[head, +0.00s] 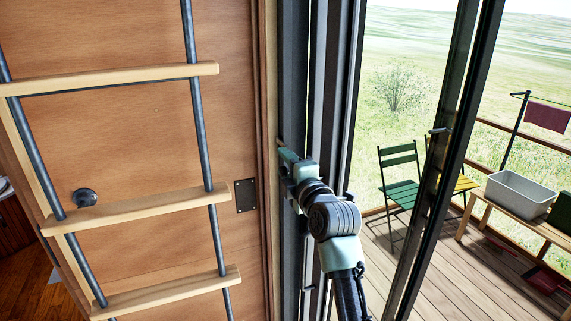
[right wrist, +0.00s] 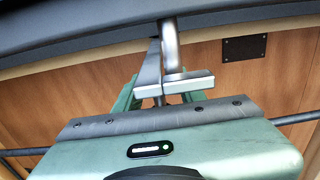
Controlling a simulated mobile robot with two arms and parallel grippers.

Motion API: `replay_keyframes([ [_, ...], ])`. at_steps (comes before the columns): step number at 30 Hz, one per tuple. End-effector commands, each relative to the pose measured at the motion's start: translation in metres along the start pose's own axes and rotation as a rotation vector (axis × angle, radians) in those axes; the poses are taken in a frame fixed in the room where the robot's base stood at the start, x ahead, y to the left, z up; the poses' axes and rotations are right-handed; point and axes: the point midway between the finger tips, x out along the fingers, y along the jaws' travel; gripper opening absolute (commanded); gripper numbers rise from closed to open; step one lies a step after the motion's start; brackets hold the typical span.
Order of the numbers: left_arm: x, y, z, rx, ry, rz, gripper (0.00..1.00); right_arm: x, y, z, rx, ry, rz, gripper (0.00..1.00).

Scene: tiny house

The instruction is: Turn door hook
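The grey metal door hook (right wrist: 171,48) shows in the right wrist view, with an upright round post, a thin flat arm and a short crosswise bar. My right gripper (right wrist: 157,95) is close below it, with its green fingers apart on either side of the hook's lower part. Contact between the fingers and the hook cannot be made out. In the head view my right gripper (head: 284,147) reaches up to the dark door frame (head: 294,70), beside the wooden wall's edge. The hook is hidden or too small there. My left gripper is not in view.
A ladder with wooden rungs (head: 130,208) stands at the left before a wooden panel (head: 120,130). An open glass door (head: 440,150) is at the right. Beyond it are a deck, a green chair (head: 399,190) and a grey tub (head: 520,193) on a bench.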

Motion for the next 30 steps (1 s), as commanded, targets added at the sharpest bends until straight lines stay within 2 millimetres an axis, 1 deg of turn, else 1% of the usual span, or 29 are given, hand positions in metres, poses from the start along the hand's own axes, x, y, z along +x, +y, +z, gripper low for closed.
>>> replay_keyframes([
  [1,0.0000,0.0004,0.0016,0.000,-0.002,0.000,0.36,-0.0001,0.0000,0.0000,0.000,0.000,0.000,0.26],
  [2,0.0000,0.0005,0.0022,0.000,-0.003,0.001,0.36,-0.0001,0.0000,0.0000,0.000,0.000,0.000,0.18],
  [3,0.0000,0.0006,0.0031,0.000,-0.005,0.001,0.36,-0.0001,0.0000,0.0000,0.000,0.000,0.000,0.07],
  [4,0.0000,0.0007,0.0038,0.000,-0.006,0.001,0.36,-0.0001,-0.0001,-0.0001,0.000,0.000,0.000,0.00],
  [9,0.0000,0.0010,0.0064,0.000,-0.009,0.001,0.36,-0.0001,-0.0006,-0.0012,0.000,0.002,-0.002,0.00],
  [30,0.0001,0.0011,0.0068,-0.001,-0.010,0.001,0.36,0.0002,-0.0029,-0.0044,0.002,0.009,-0.007,0.00],
])
